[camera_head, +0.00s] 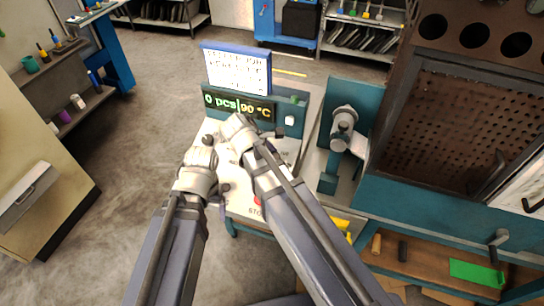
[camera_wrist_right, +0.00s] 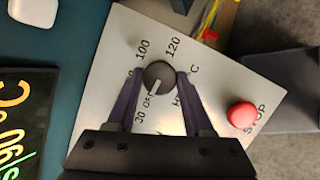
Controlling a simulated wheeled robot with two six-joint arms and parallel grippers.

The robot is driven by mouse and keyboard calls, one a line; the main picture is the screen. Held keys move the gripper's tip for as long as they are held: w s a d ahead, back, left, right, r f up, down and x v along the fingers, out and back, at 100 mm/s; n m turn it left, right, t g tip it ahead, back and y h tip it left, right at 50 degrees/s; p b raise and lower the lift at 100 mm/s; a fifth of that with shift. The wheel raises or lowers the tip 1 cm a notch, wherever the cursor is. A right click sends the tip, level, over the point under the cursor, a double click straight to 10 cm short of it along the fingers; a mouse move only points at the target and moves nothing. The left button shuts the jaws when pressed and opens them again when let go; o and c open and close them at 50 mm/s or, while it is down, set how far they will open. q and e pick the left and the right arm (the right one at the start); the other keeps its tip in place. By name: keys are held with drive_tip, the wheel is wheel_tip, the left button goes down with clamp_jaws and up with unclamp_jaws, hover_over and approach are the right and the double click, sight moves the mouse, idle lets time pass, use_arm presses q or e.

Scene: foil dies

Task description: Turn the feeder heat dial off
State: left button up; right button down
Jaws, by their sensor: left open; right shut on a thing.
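The heat dial (camera_wrist_right: 159,77) is a round dark knob with a white pointer line, on a pale panel (camera_wrist_right: 112,62) in the right wrist view. Its pointer aims down in that picture, towards the partly hidden OFF mark near 30. My right gripper (camera_wrist_right: 159,80) is shut on the dial, one finger on each side. In the head view my right wrist covers the dial. My left gripper (camera_head: 220,172) is open, left of the right arm over the panel; its fingers show only in part. The feeder display (camera_head: 238,104) reads 0 pcs and 90 °C.
A red stop button (camera_wrist_right: 242,114) sits on the same panel, close to the right gripper. A blue-framed sign (camera_head: 236,70) stands behind the display. A teal machine (camera_head: 345,120) with a perforated guard stands to the right. Open floor lies to the left.

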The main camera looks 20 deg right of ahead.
drive_tip(key=shift+n, duration=0.3)
idle(0.4)
drive_tip(key=shift+c, duration=1.5)
unclamp_jaws()
drive_tip(key=shift+r, duration=0.1)
drive_tip(key=p+v, duration=0.6)
drive_tip(key=v, duration=0.1)
drive_tip(key=shift+a+r+p, duration=0.2)
drive_tip(key=shift+r+p, duration=0.05)
drive_tip(key=shift+p, duration=0.05)
drive_tip(key=shift+s, duration=0.1)
